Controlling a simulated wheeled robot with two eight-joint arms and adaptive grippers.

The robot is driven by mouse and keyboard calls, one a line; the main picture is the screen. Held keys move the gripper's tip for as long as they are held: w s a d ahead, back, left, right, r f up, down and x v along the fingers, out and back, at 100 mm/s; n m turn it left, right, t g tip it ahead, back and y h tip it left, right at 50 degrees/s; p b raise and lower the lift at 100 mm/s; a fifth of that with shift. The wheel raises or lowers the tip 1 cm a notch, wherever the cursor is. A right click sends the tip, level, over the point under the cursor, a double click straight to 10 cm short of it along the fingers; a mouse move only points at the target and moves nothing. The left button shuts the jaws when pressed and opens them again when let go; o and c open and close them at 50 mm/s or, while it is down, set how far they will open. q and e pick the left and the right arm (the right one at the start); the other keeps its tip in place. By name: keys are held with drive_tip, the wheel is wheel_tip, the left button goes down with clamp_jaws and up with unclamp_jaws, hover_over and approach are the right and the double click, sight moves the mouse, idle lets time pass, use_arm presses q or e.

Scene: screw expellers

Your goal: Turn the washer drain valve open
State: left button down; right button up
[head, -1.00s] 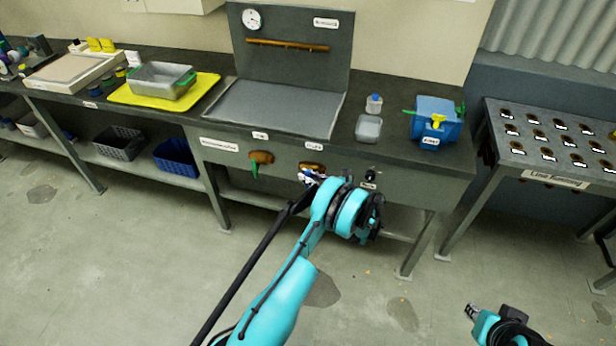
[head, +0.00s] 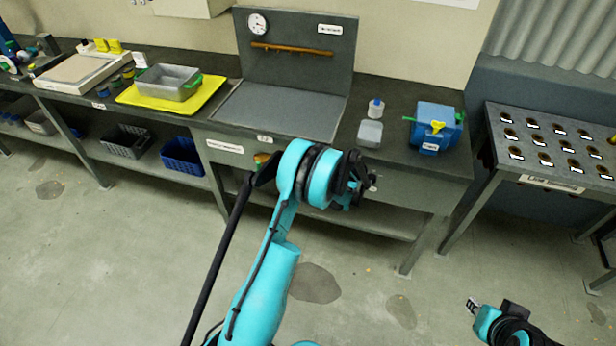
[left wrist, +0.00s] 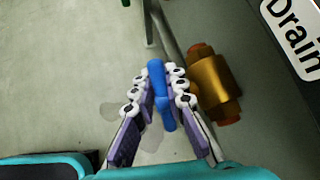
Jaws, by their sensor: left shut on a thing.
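The drain valve shows in the left wrist view as a brass body (left wrist: 214,88) with orange-brown ends, beside a "Drain" label (left wrist: 296,28). Its blue lever handle (left wrist: 161,100) lies between the fingers of my left gripper (left wrist: 156,80), which is shut on it. Where the handle joins the body is hard to make out.
Another brass valve (head: 262,157) is partly hidden just left of my left wrist, under the bench front. The bench (head: 420,185) carries a blue box (head: 436,122) and a clear container (head: 370,133). A rack table (head: 540,180) stands at the right. The floor in front is clear.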

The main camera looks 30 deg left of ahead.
use_arm(q)
drive_tip(key=shift+s+a+h, duration=0.1)
drive_tip(key=shift+a+h, duration=0.15)
drive_tip(key=shift+h, duration=0.75)
drive_tip(key=shift+a+f+n+t+h+p, duration=0.15)
drive_tip(key=shift+n+t+h+p, duration=0.1)
drive_tip(key=shift+h, duration=0.35)
drive_tip(key=shift+f+n+t+h+p, duration=0.15)
drive_tip(key=shift+t+h, duration=0.1)
drive_tip(key=shift+h, duration=0.35)
drive_tip(key=shift+f+t+h, duration=0.15)
drive_tip(key=shift+f+h, duration=0.05)
drive_tip(key=shift+h, duration=0.8)
drive_tip(key=shift+f+t+h, duration=0.15)
drive_tip(key=shift+f+h, duration=0.05)
drive_tip(key=shift+h, duration=0.8)
drive_tip(key=shift+n+b, duration=0.3)
drive_tip(key=c, duration=1.5)
unclamp_jaws()
drive_tip(key=shift+f, duration=0.1)
drive_tip(key=shift+c, duration=0.2)
